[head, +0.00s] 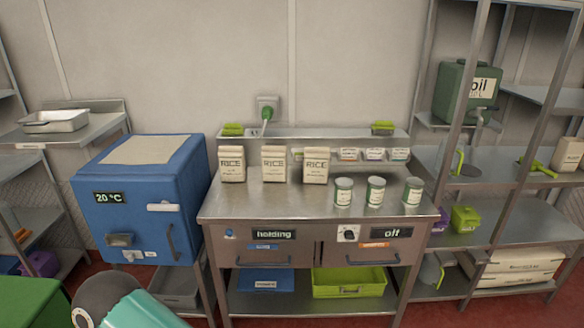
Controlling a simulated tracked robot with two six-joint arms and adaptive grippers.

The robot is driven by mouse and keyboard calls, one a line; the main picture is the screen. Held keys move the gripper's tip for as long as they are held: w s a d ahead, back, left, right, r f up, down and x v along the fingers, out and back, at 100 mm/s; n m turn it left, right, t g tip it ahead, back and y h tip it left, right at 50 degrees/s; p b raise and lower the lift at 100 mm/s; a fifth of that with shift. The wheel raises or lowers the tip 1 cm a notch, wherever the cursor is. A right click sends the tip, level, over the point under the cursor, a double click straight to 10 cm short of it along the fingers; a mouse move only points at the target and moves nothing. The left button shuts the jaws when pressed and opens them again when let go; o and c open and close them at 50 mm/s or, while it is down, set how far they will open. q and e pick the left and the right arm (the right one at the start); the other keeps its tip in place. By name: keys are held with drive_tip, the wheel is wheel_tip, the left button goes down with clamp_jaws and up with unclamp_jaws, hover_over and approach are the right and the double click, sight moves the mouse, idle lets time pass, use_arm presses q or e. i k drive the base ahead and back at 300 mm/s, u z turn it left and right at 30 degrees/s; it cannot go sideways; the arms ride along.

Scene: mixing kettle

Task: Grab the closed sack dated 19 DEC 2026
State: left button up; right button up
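Three cream paper sacks marked RICE stand upright in a row along the back of the steel table (330,212). They are the left sack (232,165), the middle sack (273,165) and the right sack (315,167), which looks slightly larger. Small print shows on their fronts, but I cannot read any date. Whether each top is closed is too small to tell. Part of my arm shows at the bottom left, well short of the sacks. Neither of my grippers is in view.
Several labelled tins, one a white-and-green tin (343,192), stand right of the sacks. A blue box (140,195) reading 20 °C stands left of the table. Drawers and a lime-green tray (348,284) are below. Shelves with a green oil container (466,92) stand right. The tabletop's front left is clear.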

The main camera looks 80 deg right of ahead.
sight(275, 159)
drive_tip(key=z, duration=0.15)
drive_tip(key=k, duration=0.9)
drive_tip(key=z, duration=1.85)
drive_tip(key=i, duration=1)
drive_tip(key=u, duration=0.1)
drive_tip(key=k, duration=0.75)
drive_tip(key=z, duration=0.2)
drive_tip(key=i, duration=0.7)
